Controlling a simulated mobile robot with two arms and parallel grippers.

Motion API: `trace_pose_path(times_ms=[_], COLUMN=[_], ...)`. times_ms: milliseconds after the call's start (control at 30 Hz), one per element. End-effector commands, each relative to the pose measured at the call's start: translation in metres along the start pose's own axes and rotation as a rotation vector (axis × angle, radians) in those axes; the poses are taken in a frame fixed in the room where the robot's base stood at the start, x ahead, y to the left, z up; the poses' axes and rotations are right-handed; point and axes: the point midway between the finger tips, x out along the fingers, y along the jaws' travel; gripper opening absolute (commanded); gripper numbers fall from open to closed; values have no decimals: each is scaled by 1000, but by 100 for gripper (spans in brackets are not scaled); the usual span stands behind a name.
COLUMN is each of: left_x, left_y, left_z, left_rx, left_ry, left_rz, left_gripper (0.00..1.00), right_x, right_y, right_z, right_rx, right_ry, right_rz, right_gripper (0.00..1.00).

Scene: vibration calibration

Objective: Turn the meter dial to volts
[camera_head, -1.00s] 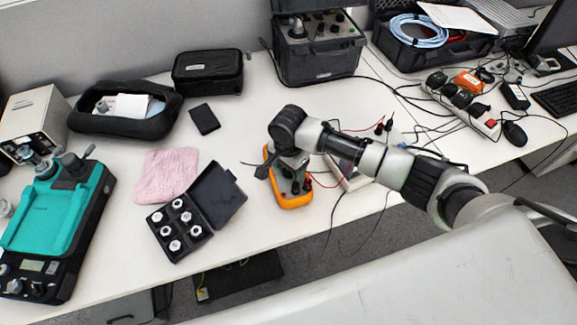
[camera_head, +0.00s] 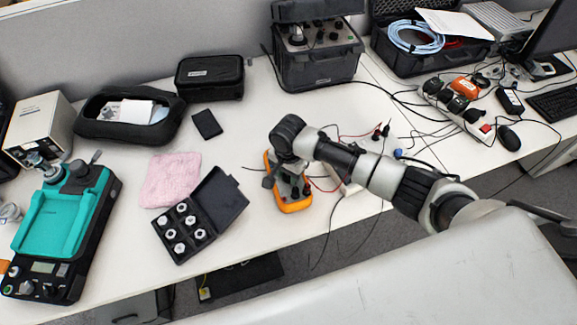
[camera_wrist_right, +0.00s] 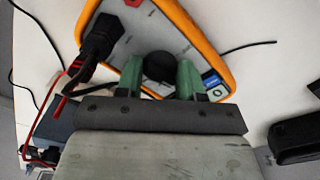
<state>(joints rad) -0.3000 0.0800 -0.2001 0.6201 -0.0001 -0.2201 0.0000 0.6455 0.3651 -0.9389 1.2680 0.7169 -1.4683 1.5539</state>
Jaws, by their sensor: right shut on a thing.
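The meter (camera_head: 294,205) has an orange rim and lies on the white table, partly hidden by my right arm in the head view. In the right wrist view, the meter (camera_wrist_right: 205,42) shows its grey face, with black plugs in one end. Its round black dial (camera_wrist_right: 158,67) sits between the green fingertips of my right gripper (camera_wrist_right: 159,72), which is shut on it. The dial's marking and the setting it points to cannot be read. In the head view, my right gripper (camera_head: 272,179) reaches down onto the meter. My left gripper is not in view.
A black case of silver parts (camera_head: 180,228) stands open left of the meter, by a pink cloth (camera_head: 170,180). Red and black leads (camera_wrist_right: 82,66) run from the meter's plugs. A large black instrument case (camera_head: 315,65) stands behind. Some table left of the meter is clear.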

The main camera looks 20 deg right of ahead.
Motion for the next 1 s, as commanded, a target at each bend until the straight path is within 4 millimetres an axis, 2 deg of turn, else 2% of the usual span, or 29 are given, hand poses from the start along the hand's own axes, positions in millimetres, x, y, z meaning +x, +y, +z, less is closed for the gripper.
trace_pose_path(times_ms=[33, 300, 700, 1000], left_x=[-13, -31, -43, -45], left_y=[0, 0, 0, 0], left_z=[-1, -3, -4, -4], left_rx=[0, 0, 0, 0], left_ry=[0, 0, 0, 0], left_rz=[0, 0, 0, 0], left_gripper=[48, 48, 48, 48], right_x=[-6, -3, -1, 0], right_y=[0, 0, 0, -1], right_z=[1, 0, 0, 0], right_rx=[-34, -252, -484, -538], right_ry=[-4, -2, -2, -1], right_rz=[2, 0, -1, -1], right_gripper=[14, 14, 14, 14])
